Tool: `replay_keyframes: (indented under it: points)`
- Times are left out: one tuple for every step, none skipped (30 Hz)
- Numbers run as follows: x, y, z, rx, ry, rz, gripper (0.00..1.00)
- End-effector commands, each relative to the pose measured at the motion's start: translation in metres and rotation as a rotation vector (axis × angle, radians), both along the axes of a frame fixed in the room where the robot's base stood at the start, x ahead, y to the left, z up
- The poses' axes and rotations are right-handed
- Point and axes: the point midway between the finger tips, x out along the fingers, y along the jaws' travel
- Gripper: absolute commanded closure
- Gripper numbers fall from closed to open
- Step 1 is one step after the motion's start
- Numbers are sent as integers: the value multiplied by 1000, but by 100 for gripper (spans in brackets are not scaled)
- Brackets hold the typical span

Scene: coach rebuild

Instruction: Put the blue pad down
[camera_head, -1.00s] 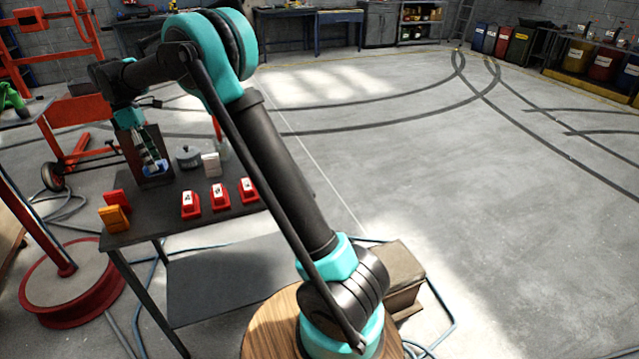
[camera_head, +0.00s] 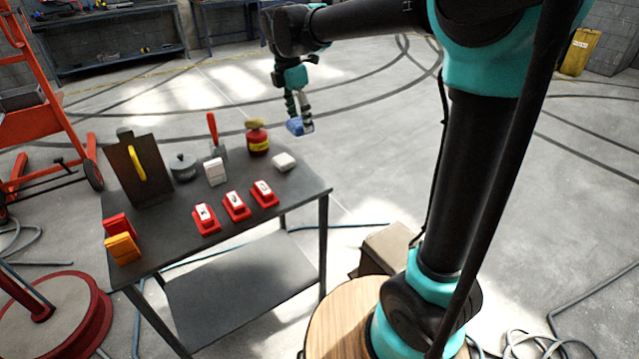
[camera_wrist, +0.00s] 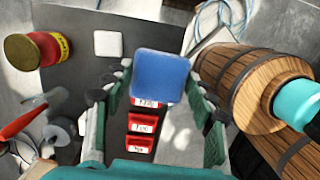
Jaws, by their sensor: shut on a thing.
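The blue pad (camera_head: 295,126) is held in my gripper (camera_head: 299,127), in the air behind the back right edge of the dark table (camera_head: 290,218). In the wrist view the blue pad (camera_wrist: 160,76) sits between the two fingers of my gripper (camera_wrist: 160,85), which are shut on it. Its flat blue face shows there. Below and beyond it in that view are red blocks with white labelled tops (camera_wrist: 141,124); the pad hides part of the nearest one.
The table's right front corner is bare.

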Motion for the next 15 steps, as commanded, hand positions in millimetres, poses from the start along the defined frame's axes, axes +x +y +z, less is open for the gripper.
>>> replay_keyframes:
  points:
    - [0, -1, 1, 2, -1, 2, 67]
    - [0, -1, 1, 2, -1, 3, 67]
    - [0, -1, 1, 2, -1, 4, 67]
    - [0, -1, 1, 2, -1, 4, 67]
    - [0, -1, 1, 2, -1, 4, 67]
    - [0, -1, 1, 2, -1, 3, 67]
    - [0, -1, 1, 2, -1, 3, 67]
    - [0, -1, 1, 2, -1, 3, 67]
    - [0, -1, 1, 2, -1, 3, 67]
    - [0, -1, 0, 2, -1, 3, 67]
    - [0, -1, -1, 2, -1, 3, 67]
    - [0, -1, -5, 2, -1, 2, 67]
    - [0, -1, -8, 2, -1, 2, 67]
    - [0, 0, -13, 2, -1, 2, 67]
    - [0, -1, -21, 2, -1, 2, 67]
